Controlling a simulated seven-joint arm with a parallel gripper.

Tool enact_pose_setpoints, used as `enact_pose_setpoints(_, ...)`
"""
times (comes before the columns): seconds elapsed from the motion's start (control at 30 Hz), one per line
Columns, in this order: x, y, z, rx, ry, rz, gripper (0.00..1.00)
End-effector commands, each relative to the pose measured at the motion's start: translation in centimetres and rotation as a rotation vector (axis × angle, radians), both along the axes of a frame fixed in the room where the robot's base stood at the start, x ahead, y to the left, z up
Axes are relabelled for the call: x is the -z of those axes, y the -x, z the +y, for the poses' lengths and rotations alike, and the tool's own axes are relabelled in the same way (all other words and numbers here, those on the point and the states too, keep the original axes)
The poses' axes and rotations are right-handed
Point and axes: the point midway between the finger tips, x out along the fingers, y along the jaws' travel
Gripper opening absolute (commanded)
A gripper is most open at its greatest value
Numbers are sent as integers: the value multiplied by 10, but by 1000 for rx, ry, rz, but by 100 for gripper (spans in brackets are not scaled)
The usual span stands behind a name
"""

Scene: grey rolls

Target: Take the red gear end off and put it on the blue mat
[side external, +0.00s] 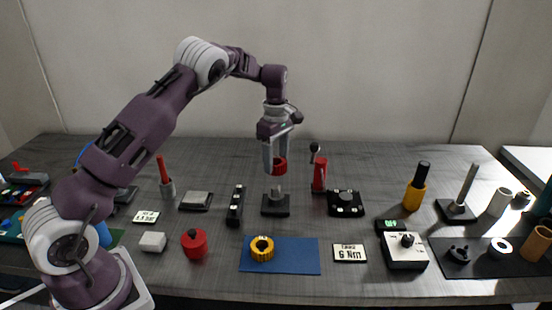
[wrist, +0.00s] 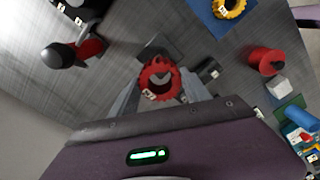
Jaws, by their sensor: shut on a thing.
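The red gear end (side external: 280,167) is a toothed ring held between the fingers of my gripper (side external: 274,166). In the wrist view the red gear end (wrist: 159,79) sits between the two fingertips (wrist: 158,92), its hole facing the camera. It is above a dark stand (side external: 275,208) with a short grey post, which also shows in the wrist view (wrist: 158,46). I cannot tell whether the ring is fully clear of the post top. The blue mat (side external: 298,258) lies flat toward the front of the table. A yellow gear end (side external: 262,248) lies on its left part.
A red hand-pump-like object (side external: 319,176) stands right of the stand, and a black device (side external: 236,206) lies left of it. A red canister (side external: 194,244) stands left of the mat. A white label sign (side external: 349,253) is at its right. The mat's right half is bare.

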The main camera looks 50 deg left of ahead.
Motion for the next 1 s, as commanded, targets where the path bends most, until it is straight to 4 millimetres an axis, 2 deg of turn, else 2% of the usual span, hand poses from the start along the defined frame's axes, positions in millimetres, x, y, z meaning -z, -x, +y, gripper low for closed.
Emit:
enact_pose_setpoints(0.4, 31, 0, 0, -1, 0, -1, 0)
enact_pose_setpoints(0.77, 36, 0, 0, 0, 0, -2, 0)
enact_pose_setpoints(0.87, 35, 1, -11, 2, 1, -2, 0)
enact_pose_setpoints(0.97, 34, 7, -41, 3, 3, -3, 0)
enact_pose_setpoints(1.0, 34, 11, -57, 2, 3, -3, 0)
